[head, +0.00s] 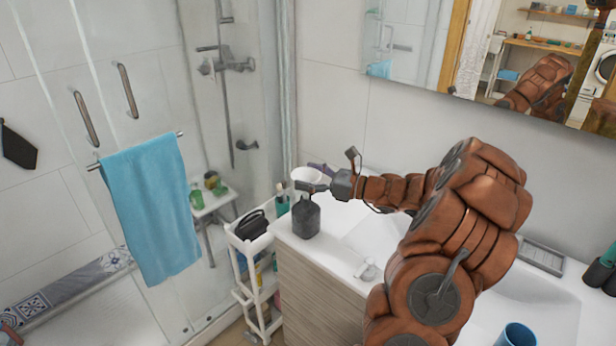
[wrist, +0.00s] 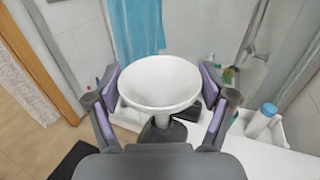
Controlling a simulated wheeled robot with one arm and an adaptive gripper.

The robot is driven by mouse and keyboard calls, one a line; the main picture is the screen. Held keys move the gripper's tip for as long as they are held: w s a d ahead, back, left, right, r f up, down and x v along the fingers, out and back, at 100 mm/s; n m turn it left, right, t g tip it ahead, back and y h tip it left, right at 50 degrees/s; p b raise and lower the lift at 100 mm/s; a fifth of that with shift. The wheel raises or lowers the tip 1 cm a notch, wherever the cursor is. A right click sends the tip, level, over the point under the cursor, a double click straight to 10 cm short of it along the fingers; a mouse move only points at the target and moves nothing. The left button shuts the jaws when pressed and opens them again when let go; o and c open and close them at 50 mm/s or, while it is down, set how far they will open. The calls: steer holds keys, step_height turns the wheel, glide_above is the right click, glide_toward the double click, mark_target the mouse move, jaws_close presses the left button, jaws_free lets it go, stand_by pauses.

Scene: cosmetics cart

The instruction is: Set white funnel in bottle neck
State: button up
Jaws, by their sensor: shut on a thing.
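The white funnel (head: 303,175) is held between the fingers of my gripper (head: 316,179), wide mouth facing up. In the wrist view, the funnel (wrist: 160,80) sits between the purple finger pads, with its narrow end pointing down. The dark grey bottle (head: 306,220) stands upright on the counter, just below the gripper in the head view. In the wrist view, part of the dark bottle (wrist: 178,133) shows below the funnel. A finger and the funnel hide the bottle neck, so I cannot tell whether the spout is inside it.
A white cart (head: 238,248) with a dark bag (head: 251,225) stands left of the counter (head: 335,248). A tap (head: 365,268) is near the counter's front. A blue cup (head: 517,336) stands at the lower right. The mirror (head: 450,45) hangs behind.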

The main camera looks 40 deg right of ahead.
steer(key=shift+f, duration=0.65)
stand_by(0.3)
steer(key=o, duration=0.8)
steer(key=v, duration=1.2)
